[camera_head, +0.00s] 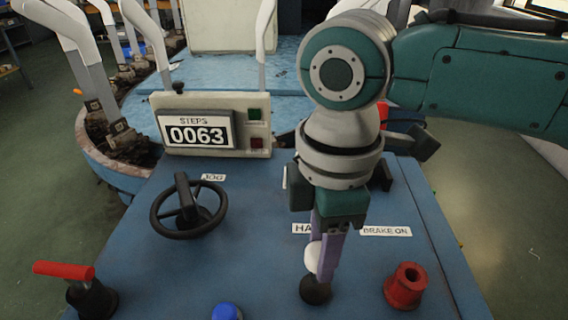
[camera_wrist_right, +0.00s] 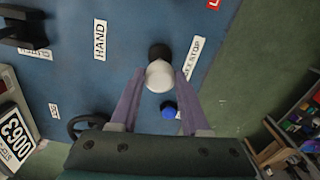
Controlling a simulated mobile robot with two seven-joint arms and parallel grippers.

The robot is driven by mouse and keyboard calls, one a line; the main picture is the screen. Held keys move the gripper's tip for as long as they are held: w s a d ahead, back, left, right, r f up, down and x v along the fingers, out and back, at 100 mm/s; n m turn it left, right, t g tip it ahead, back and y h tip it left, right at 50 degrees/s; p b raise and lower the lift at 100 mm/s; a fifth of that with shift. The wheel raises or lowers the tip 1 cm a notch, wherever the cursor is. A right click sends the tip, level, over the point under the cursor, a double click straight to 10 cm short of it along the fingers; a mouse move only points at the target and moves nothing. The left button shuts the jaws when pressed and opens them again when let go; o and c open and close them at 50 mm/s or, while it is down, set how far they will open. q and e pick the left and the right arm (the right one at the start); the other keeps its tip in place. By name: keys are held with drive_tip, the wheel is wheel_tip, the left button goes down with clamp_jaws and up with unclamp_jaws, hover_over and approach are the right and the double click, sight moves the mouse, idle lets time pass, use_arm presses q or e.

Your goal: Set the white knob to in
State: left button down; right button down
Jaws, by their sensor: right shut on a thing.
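The white knob (camera_head: 312,257) stands on a black round base (camera_head: 315,291) at the front middle of the blue panel. A label starting "HA" is beside it, partly hidden by my gripper; in the right wrist view it reads HAND (camera_wrist_right: 100,40). My right gripper (camera_head: 325,255) points down with its purple fingers at the knob. In the right wrist view the white knob (camera_wrist_right: 159,76) sits between the two fingertips, and the gripper is shut on it. The fingers hide part of the knob in the head view. My left gripper is not in view.
A black handwheel (camera_head: 189,210) stands left of the knob, with a STEPS counter (camera_head: 200,134) reading 0063 behind it. A red knob (camera_head: 406,286) is close on the right. A blue button (camera_head: 227,312) and red-handled lever (camera_head: 65,270) are at the front left.

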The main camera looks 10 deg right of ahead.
drive_tip(key=shift+f+b, duration=0.65)
drive_tip(key=shift+f, duration=0.95)
drive_tip(key=shift+d, duration=0.1)
drive_tip(key=shift+c, duration=1.8)
unclamp_jaws()
drive_tip(key=shift+r, duration=0.1)
drive_tip(key=shift+r, duration=0.3)
wheel_tip(320, 180, up, 9)
drive_tip(key=shift+r+p, duration=0.15)
drive_tip(key=shift+p, duration=0.95)
